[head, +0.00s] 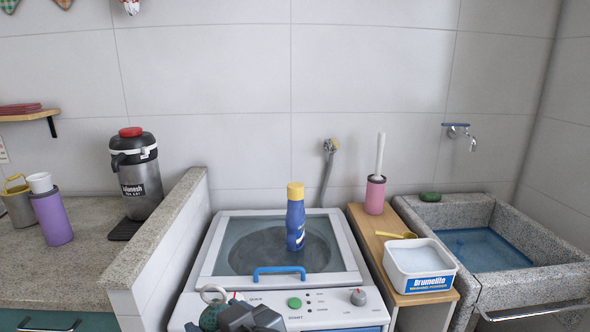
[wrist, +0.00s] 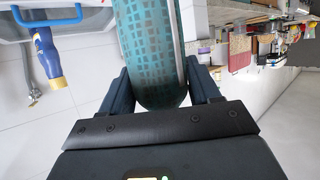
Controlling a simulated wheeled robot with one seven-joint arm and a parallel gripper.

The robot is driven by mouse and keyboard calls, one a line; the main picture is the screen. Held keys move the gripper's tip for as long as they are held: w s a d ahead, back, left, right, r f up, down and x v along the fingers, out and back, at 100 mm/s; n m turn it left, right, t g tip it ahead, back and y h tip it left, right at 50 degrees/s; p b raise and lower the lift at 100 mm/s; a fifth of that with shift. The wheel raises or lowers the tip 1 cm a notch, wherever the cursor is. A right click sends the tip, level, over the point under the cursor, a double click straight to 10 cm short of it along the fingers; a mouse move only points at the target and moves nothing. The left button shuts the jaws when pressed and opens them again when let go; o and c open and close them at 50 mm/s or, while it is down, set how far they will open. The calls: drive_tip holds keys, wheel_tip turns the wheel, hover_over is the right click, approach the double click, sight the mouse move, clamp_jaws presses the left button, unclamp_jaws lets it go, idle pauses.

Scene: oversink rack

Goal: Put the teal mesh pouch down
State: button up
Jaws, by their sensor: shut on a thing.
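The teal mesh pouch (wrist: 150,50) is between the fingers of my gripper (wrist: 158,85) in the wrist view, and the gripper is shut on it. The pouch is teal with a dark grid pattern and a pale strip down one side; its far end is cut off by the frame edge. In the head view my gripper (head: 245,318) is at the bottom edge, in front of the washing machine's control panel. A small part of the pouch (head: 212,318) shows to its left, with a pale ring above it.
A blue bottle with a yellow cap (head: 295,220) stands on the washing machine lid (head: 222,235). A wooden shelf (head: 372,222) to the right holds a white tub (head: 418,262), a yellow scoop and a pink brush holder. A stone sink (head: 510,283) is at right. The left counter (head: 95,255) has free room at its front.

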drive_tip(key=w+d+f+m+t+h, duration=0.1)
drive_tip(key=w+d+f+m+h, duration=0.1)
drive_tip(key=d+f, duration=0.7)
drive_tip(key=w+d+f+m+t+h, duration=0.1)
drive_tip(key=w+d+f+m+h, duration=0.1)
drive_tip(key=d+f, duration=0.6)
drive_tip(key=s+d+f+m+h, duration=0.1)
drive_tip(key=s+d+f, duration=0.1)
drive_tip(key=d, duration=0.3)
drive_tip(key=s+d+f+m+t+h, duration=0.1)
drive_tip(key=s+d+f+h, duration=0.1)
drive_tip(key=d+f, duration=0.2)
drive_tip(key=s+d+f+m+h, duration=0.1)
drive_tip(key=s+d+f+m, duration=0.1)
drive_tip(key=d, duration=0.4)
drive_tip(key=shift+s+d+f+h, duration=0.25)
drive_tip(key=shift+f+h, duration=0.15)
drive_tip(key=shift+f, duration=0.35)
